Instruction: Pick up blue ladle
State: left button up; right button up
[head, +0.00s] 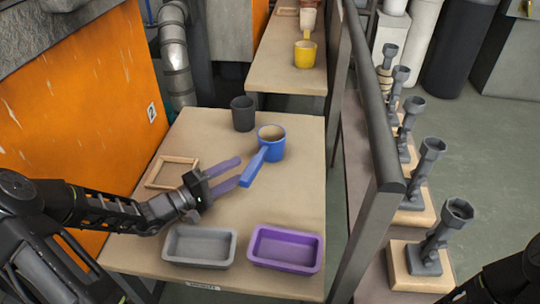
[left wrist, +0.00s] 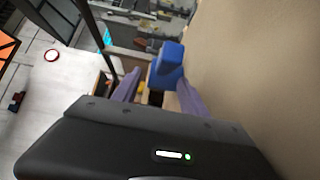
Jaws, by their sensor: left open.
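The blue ladle (head: 271,148) is at the middle of the near table, its round cup toward the back and its handle (head: 253,168) slanting toward the front left. My left gripper (head: 240,172) is open, with its two purple-grey fingers pointing right at the handle. The fingertips are close to the handle's end; I cannot tell whether they touch it. In the left wrist view the blue ladle (left wrist: 168,65) shows just beyond the open fingers (left wrist: 157,88), with nothing clasped between them. My right gripper is not in view.
A dark grey cup (head: 242,114) stands behind the ladle. A grey tray (head: 200,260) and a purple tray (head: 285,263) lie at the table's front. A wooden frame (head: 160,184) lies at left. A railing (head: 385,150) runs along the right. A yellow ladle (head: 305,56) is on the far table.

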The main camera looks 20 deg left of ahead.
aim_at(255, 162)
pick_arm(q)
jog(key=shift+f+x, duration=0.15)
jog(key=shift+x, duration=0.5)
jog(key=shift+f+x, duration=0.15)
jog(key=shift+x, duration=0.5)
jog(key=x, duration=0.5)
jog(key=shift+b, duration=0.4)
jog(key=shift+c, duration=0.3)
grip_shut()
dwell(0.4)
